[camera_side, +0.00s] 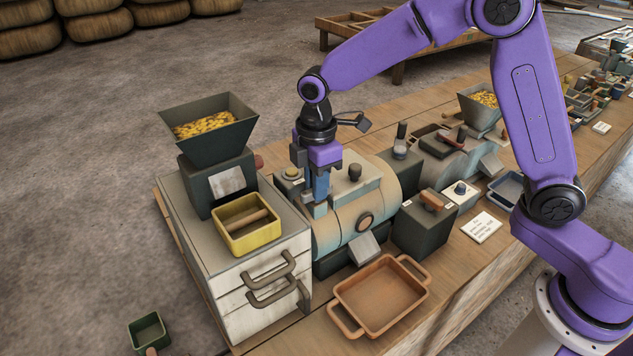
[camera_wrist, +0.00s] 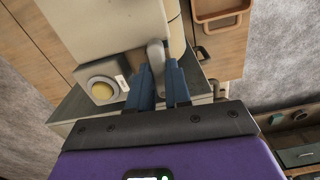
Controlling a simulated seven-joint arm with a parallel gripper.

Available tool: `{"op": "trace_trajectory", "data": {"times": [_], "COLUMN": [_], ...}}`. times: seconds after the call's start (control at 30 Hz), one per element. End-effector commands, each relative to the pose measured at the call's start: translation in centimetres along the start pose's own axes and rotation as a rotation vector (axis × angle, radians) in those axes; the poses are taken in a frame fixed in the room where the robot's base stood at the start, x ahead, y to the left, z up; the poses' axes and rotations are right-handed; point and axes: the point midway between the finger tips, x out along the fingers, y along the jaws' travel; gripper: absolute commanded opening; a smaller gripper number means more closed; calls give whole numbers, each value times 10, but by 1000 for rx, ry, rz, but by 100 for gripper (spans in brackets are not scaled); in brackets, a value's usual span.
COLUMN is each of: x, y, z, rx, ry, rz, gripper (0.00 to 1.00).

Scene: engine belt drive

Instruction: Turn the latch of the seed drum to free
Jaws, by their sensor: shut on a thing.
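The seed drum (camera_side: 345,216) is a tan cylinder with a grey-blue band and a grey-green top plate, lying on the bench. My gripper (camera_side: 315,197) points down at the drum's left end in the side view. In the wrist view my gripper (camera_wrist: 163,72) has its two blue fingers closed around a grey, rounded lever (camera_wrist: 156,55), which looks like the latch. The fingers hide most of the latch in the side view. Its marks for locked or free cannot be read.
A pale drawer cabinet (camera_side: 258,280) stands close on the left, carrying a dark seed hopper (camera_side: 209,126) and a yellow tray (camera_side: 246,224). A round yellow button (camera_wrist: 103,88) sits beside the fingers. An empty orange-brown tray (camera_side: 381,296) lies in front of the drum.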

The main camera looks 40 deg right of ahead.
Motion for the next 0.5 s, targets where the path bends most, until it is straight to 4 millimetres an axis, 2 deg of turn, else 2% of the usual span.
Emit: {"op": "trace_trajectory", "data": {"times": [0.5], "x": [-1], "y": [0], "z": [-1], "rx": [442], "ry": [2], "rz": [3], "gripper": [0]}}
